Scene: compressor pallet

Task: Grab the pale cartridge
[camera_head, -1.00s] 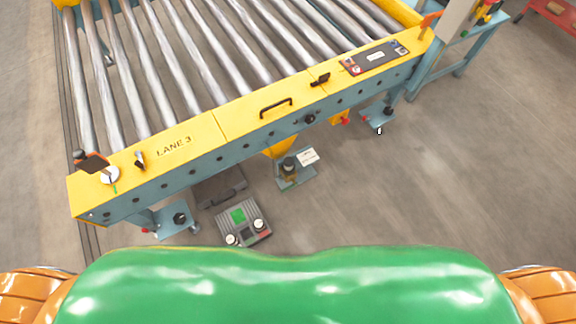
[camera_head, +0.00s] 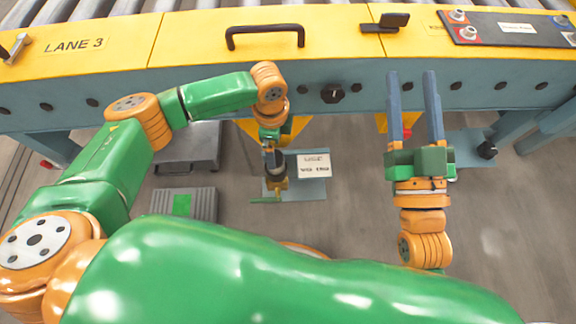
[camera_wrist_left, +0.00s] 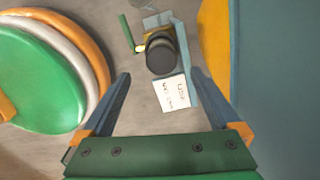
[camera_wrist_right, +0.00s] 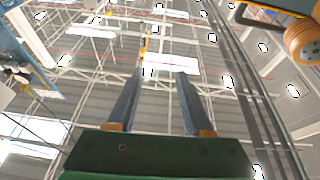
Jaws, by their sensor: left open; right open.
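I cannot make out a pale cartridge in any view. My left gripper (camera_head: 272,155) points down in front of the conveyor, seen from above and partly hidden by its own wrist. In the left wrist view its two fingers (camera_wrist_left: 160,73) are apart with nothing held. Beyond them, lower down, are a dark round-topped cylinder (camera_wrist_left: 161,57) and a white lettered card (camera_wrist_left: 172,94). The card also shows in the head view (camera_head: 314,165). My right gripper (camera_head: 411,74) is open and empty, its fingers spread upward before the conveyor side. The right wrist view shows only ceiling between its fingers (camera_wrist_right: 163,72).
The yellow-topped roller conveyor (camera_head: 200,37) crosses the top, with a black handle (camera_head: 264,30) and a control panel (camera_head: 510,28). Below stand a grey unit with a green patch (camera_head: 182,204) and a dark grey box (camera_head: 190,146). Floor at right is bare.

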